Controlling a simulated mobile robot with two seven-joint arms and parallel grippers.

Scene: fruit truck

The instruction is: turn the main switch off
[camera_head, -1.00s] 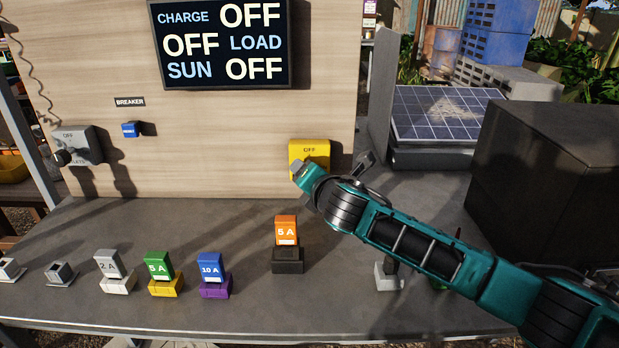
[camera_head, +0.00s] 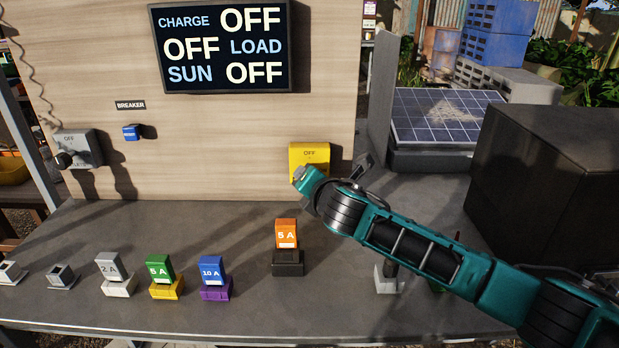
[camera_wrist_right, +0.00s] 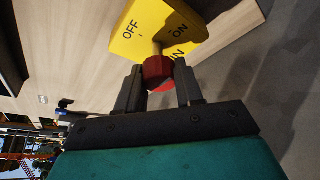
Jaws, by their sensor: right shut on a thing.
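The main switch is a yellow box (camera_head: 309,154) low on the wooden panel, marked OFF at its top in the head view. My right arm covers its lower part there. In the right wrist view the yellow box (camera_wrist_right: 150,28) shows OFF and ON lettering and a red knob (camera_wrist_right: 158,72) on a short pale shaft. My right gripper (camera_wrist_right: 159,80) has one finger on each side of the red knob and is shut on it. Which mark the knob points to cannot be told. My left gripper is not in view.
A display (camera_head: 222,45) reads CHARGE OFF, LOAD OFF, SUN OFF. A grey switch box (camera_head: 79,148) and a blue breaker (camera_head: 131,132) are on the panel's left. Several coloured fuses, including an orange one (camera_head: 286,233), stand on the grey bench (camera_head: 230,225). A dark box (camera_head: 560,170) stands right.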

